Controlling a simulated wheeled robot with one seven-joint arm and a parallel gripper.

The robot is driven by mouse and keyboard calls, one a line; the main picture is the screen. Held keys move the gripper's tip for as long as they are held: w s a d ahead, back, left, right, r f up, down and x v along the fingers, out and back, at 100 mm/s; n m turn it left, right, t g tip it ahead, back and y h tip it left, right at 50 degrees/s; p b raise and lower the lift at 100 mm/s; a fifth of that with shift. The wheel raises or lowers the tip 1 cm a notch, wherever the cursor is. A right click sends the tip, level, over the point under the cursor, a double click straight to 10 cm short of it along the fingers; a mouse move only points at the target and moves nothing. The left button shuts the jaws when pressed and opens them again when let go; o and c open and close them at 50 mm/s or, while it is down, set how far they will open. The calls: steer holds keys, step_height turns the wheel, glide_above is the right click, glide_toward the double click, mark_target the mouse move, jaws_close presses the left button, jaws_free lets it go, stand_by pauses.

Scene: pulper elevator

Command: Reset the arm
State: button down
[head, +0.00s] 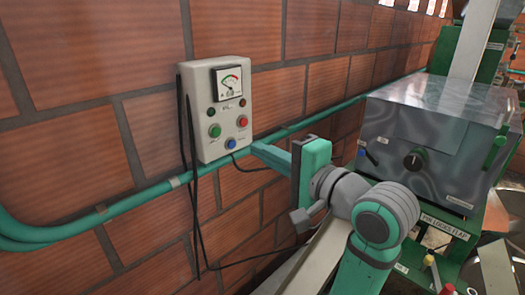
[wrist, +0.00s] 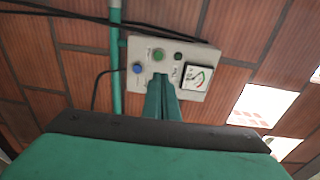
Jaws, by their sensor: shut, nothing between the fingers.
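My gripper (head: 256,147) is shut and empty, its fingers pointing left toward the wall just right of the lower part of a control box (head: 219,110). In the wrist view my gripper (wrist: 160,80) overlaps the control box (wrist: 212,62) and hides part of its face. I cannot tell whether the fingertips touch the box. The box has a gauge (head: 229,82), a green button (head: 215,131), a red button (head: 242,121) and a blue button (head: 242,149). The gauge needle is too small to read surely.
A green pipe (head: 90,222) runs along the brick wall (head: 120,140) behind the box. Dark cables (head: 194,200) hang from the box. A metal machine housing (head: 430,130) with a black knob (head: 414,160) and green handle stands at right.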

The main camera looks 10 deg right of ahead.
steer(key=shift+a, duration=0.3)
steer(key=w+f+m+t+h, duration=0.2)
steer(key=w+f+h, duration=0.1)
steer(key=f, duration=1.7)
steer(key=s+a+f+h, duration=0.15)
steer(key=s+f, duration=0.25)
steer(key=f, duration=0.5)
steer(key=s+f+h, duration=0.3)
steer(key=s+f, duration=0.1)
steer(key=f, duration=0.5)
steer(key=s+a+f+n+g+h, duration=0.1)
steer(key=s+f+n, duration=0.2)
steer(key=s+f, duration=0.35)
steer(key=s+a+f+n+h, duration=0.2)
steer(key=s+f, duration=0.2)
steer(key=s, duration=0.5)
steer(key=s+a+r+n, duration=0.1)
steer(key=s+n, duration=0.7)
steer(key=s, duration=1)
steer(key=shift+a+y, duration=0.45)
steer(key=shift+a, duration=0.2)
steer(key=shift+r, duration=0.1)
